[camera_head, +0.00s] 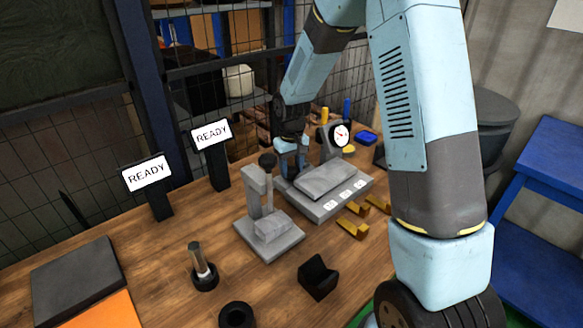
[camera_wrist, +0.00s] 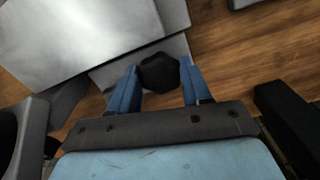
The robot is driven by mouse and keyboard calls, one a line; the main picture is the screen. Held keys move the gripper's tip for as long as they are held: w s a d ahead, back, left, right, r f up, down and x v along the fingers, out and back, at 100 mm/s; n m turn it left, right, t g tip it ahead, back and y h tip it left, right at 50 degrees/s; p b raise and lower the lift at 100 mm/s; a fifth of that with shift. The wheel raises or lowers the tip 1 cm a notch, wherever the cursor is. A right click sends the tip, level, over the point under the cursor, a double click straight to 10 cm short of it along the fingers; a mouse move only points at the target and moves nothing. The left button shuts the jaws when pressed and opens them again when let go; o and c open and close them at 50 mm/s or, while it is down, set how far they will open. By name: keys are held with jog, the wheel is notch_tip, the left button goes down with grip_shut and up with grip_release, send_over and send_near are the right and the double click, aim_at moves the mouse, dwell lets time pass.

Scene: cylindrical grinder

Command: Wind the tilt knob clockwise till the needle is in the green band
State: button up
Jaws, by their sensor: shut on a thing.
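A dark, faceted knob (camera_wrist: 160,73) sits between the two blue fingers of my gripper (camera_wrist: 160,66) in the wrist view, and the fingers are shut on it. In the head view my gripper (camera_head: 291,168) reaches down at the left end of the grey grinder (camera_head: 322,207); the knob is hidden there. A round white dial (camera_head: 340,134) stands at the back of the grinder. It shows a red mark, but it is too small to tell the needle from the bands.
A smaller grey stand (camera_head: 262,238) with a black ball top is left of the grinder. Two READY signs (camera_head: 147,174) (camera_head: 211,136) stand behind. Yellow blocks (camera_head: 352,228) and a black V-shaped block (camera_head: 318,278) lie in front. Bare wooden tabletop (camera_head: 150,255) is at left.

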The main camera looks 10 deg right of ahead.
aim_at(291, 169)
dwell(0.3)
jog(key=o, duration=1.1)
jog(key=shift+c, duration=0.2)
jog(key=shift+r, duration=0.1)
notch_tip(291, 169, up, 14)
jog(key=shift+f, duration=0.25)
jog(key=s+d+r+m+t, duration=0.25)
jog(key=s+d+r, duration=0.65)
jog(key=s+r, duration=0.45)
jog(key=s+d+r+m+t, duration=0.1)
jog(key=s+d, duration=0.4)
jog(key=s, duration=1.1)
jog(key=shift+r+m+t, duration=0.15)
jog(key=shift+m+t, duration=0.3)
jog(key=shift+t, duration=0.6)
